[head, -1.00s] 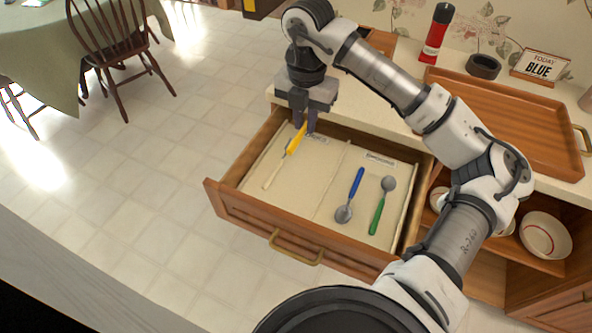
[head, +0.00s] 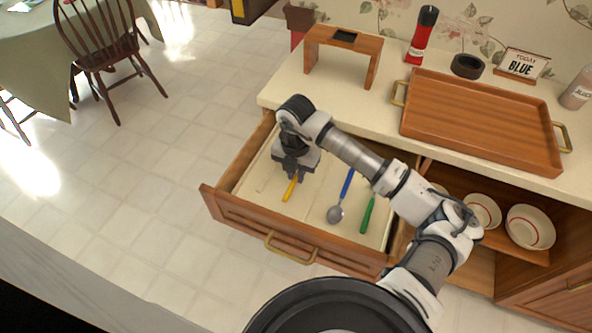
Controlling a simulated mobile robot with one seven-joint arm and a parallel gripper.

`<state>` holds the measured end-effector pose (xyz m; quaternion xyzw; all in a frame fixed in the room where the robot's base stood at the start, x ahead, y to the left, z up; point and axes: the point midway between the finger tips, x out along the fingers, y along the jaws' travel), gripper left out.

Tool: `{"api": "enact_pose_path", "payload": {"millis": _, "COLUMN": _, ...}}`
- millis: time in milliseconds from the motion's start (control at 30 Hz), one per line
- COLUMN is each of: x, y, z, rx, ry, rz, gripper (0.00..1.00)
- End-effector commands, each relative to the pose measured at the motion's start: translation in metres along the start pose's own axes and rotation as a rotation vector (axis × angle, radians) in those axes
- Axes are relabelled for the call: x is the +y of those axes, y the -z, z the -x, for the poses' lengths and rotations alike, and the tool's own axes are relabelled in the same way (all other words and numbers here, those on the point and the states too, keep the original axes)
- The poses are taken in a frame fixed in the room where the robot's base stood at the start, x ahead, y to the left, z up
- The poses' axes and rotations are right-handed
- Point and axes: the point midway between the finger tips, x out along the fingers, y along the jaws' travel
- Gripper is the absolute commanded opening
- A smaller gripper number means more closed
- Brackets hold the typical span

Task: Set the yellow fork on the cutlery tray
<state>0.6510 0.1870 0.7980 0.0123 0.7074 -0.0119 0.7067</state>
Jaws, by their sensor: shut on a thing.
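The yellow fork (head: 290,189) is in the left part of the open drawer, mostly hidden by my gripper; only a short yellow length shows. My gripper (head: 293,178) points down over it and is shut on it. I cannot tell whether the fork is lifted clear of the drawer floor. A wooden tray (head: 480,118) with brass handles, the likely cutlery tray, lies on the counter at the right and looks empty.
A blue-handled spoon (head: 346,187) and a green-handled utensil (head: 367,214) lie in the drawer (head: 245,224). A wooden stand (head: 345,42), a red bottle (head: 421,36), a dark ring (head: 467,66) and a sign (head: 521,65) stand on the counter. Bowls (head: 530,227) sit on a shelf below.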

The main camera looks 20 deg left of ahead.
Motion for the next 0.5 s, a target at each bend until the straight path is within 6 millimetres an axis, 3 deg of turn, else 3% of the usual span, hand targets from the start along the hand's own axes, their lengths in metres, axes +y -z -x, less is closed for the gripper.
{"api": "enact_pose_path", "payload": {"millis": 367, "x": -0.0003, "y": -0.0004, "z": -0.0052, "rx": -0.001, "ry": 0.001, "rz": -0.001, "gripper": 0.00}}
{"api": "enact_pose_path", "payload": {"millis": 400, "x": -0.0003, "y": -0.0004, "z": -0.0032, "rx": -0.001, "ry": 0.001, "rz": -0.001, "gripper": 0.20}}
{"api": "enact_pose_path", "payload": {"millis": 500, "x": -0.0003, "y": -0.0003, "z": -0.0030, "rx": -0.001, "ry": 0.001, "rz": -0.001, "gripper": 0.33}}
